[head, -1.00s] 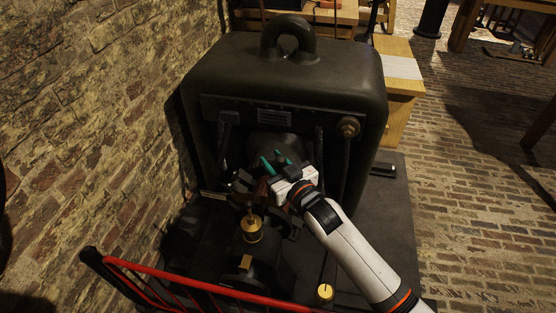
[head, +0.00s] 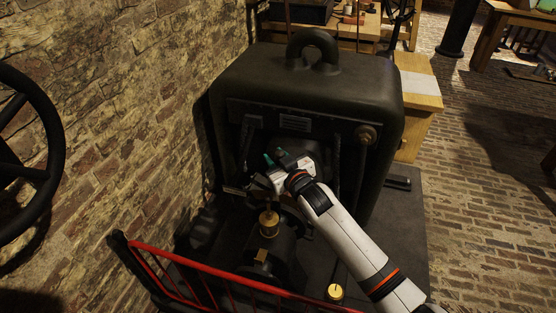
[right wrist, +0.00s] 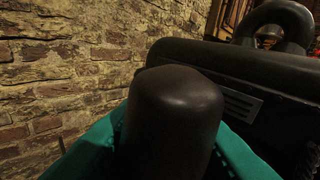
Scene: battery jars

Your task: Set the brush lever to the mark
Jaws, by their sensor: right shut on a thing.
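My right gripper (head: 272,160) reaches in at the front of the big dark machine (head: 330,90). In the right wrist view its teal fingers stand on both sides of a dark rounded knob (right wrist: 168,115), and it is shut on this knob. The knob looks like the end of the brush lever. The rest of the lever is hidden by the knob and by my gripper, and I cannot make out the mark. My left gripper is not in view.
A brass cup (head: 269,224) stands on the machine's front part, close below my gripper. A red rail (head: 200,277) crosses the near side. A dark handwheel (head: 50,150) is at the left by the brick wall (head: 130,110). Open brick floor (head: 480,220) lies to the right.

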